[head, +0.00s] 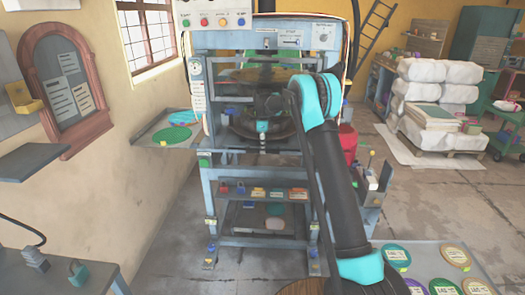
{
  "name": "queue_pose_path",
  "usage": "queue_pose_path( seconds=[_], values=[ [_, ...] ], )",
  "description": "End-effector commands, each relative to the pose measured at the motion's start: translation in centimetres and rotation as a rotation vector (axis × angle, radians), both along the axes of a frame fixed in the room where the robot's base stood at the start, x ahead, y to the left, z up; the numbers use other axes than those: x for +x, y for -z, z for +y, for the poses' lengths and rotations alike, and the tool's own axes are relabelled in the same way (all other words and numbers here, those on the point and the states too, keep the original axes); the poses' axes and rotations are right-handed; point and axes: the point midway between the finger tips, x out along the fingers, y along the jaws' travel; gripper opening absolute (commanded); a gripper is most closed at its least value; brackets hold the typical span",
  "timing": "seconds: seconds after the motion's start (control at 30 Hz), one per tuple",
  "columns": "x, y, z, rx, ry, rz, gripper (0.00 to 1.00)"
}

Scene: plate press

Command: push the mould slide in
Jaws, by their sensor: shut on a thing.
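The press (203,130) stands ahead with its grey-blue frame. The mould slide (240,125), a round brownish plate, sits at the middle opening between the posts. My arm reaches up from the lower right, bends, and crosses in front of the press. My gripper (262,139) is at the front middle of the slide, shut on what looks like its handle. The gripper is small here and the arm hides part of the slide's right side. How far the slide sits inside the frame is hard to tell. An upper round plate (245,75) hangs above it.
A lower rack (235,196) holds small coloured items. A table (405,252) with coloured discs is at the lower right. White sacks (440,72) stand on a pallet behind.

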Motion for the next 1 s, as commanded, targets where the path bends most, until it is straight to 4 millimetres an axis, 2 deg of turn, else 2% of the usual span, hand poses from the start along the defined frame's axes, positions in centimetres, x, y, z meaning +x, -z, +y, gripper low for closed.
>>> queue_pose_path(
  seconds=[0.27, 0.3, 0.47, 0.77, 0.87, 1.0],
  values=[
    [0.0, 0.0, 0.0, 0.001, 0.000, 0.000, 0.00],
    [0.0, 0.0, 0.0, 0.001, 0.000, 0.000, 0.14],
    [0.0, 0.0, 0.0, 0.000, 0.000, 0.000, 0.33],
    [0.0, -0.2, 0.0, 0.000, 0.000, 0.000, 0.33],
    [0.0, -1.0, 0.0, 0.000, 0.000, 0.000, 0.33],
    [0.0, -3.2, 0.0, 0.000, 0.000, 0.000, 0.33]
  ],
)
